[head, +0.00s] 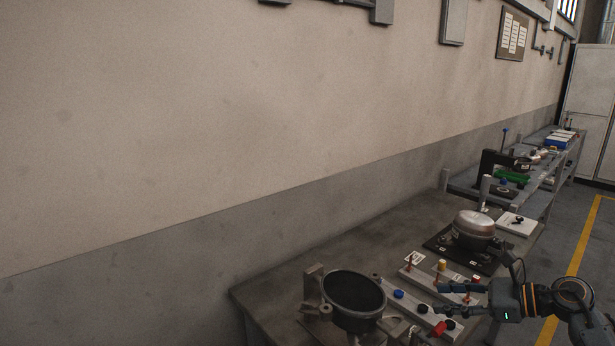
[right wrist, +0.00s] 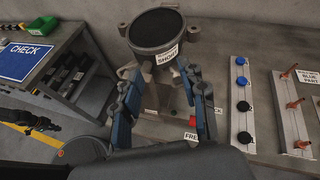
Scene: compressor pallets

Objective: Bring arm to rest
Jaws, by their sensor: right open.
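My right gripper (head: 438,298) comes in from the lower right of the head view, over the front of the grey workbench (head: 375,245). Its fingers point left and stand apart. In the right wrist view the same gripper (right wrist: 160,76) is open, with nothing held between its two blue-grey fingers. Beyond the fingertips is a dark round pot-like housing (right wrist: 157,28) with a label reading "SHORT"; it also shows in the head view (head: 354,298). My left gripper is in neither view.
A silver domed compressor (head: 473,226) stands on a black mat. A strip with blue and black caps (right wrist: 241,105) and a strip with red pins (right wrist: 292,108) lie beside the housing. A blue "CHECK" board (right wrist: 28,60) is on a side table.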

